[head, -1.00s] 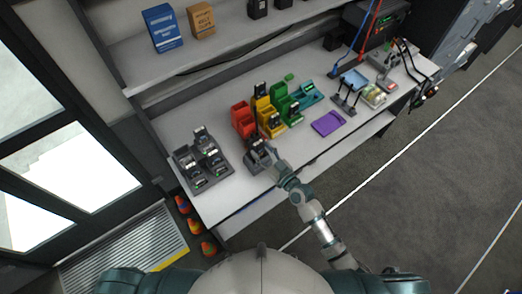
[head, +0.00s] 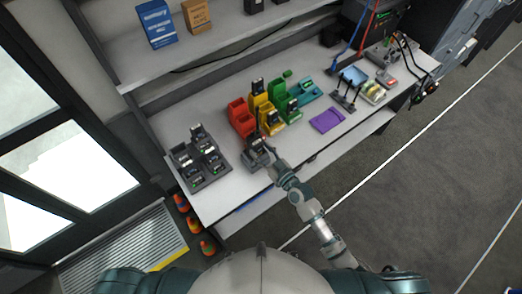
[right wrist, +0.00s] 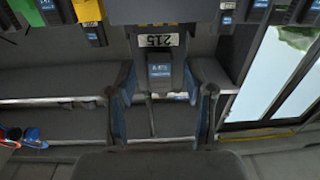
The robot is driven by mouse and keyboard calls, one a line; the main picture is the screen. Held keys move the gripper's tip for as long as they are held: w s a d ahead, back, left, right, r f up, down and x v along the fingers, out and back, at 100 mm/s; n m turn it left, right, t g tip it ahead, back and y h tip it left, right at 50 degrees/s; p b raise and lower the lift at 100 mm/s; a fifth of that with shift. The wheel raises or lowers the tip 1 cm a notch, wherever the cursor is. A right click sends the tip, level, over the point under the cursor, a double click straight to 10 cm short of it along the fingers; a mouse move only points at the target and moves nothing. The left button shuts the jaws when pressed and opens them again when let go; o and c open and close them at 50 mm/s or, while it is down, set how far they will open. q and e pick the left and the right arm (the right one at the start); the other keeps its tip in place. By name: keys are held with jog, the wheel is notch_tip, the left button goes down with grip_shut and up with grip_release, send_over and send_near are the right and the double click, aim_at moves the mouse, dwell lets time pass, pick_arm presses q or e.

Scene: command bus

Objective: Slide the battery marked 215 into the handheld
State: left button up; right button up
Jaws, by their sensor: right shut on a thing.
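In the right wrist view the battery marked 215 (right wrist: 158,41) is a dark block with a white label, upside down in the picture. A blue tag shows on its lower part. My right gripper (right wrist: 160,82) has a finger on each side of it and is shut on it. In the head view my right gripper (head: 269,155) is at the front edge of the table, at a dark grey unit (head: 252,163) that may hold the handheld. The gripper partly hides this unit. I cannot tell how far the battery is in. My left gripper is out of view.
A grey rack (head: 205,180) with several dark batteries stands to the left. Red (head: 240,118), yellow (head: 259,103) and green bins (head: 281,104) stand behind the gripper. A purple tray (head: 327,120) lies to the right.

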jog(key=shift+f, duration=0.25)
jog(key=o, duration=1.4)
jog(key=shift+a, duration=0.15)
jog(key=v, duration=1.2)
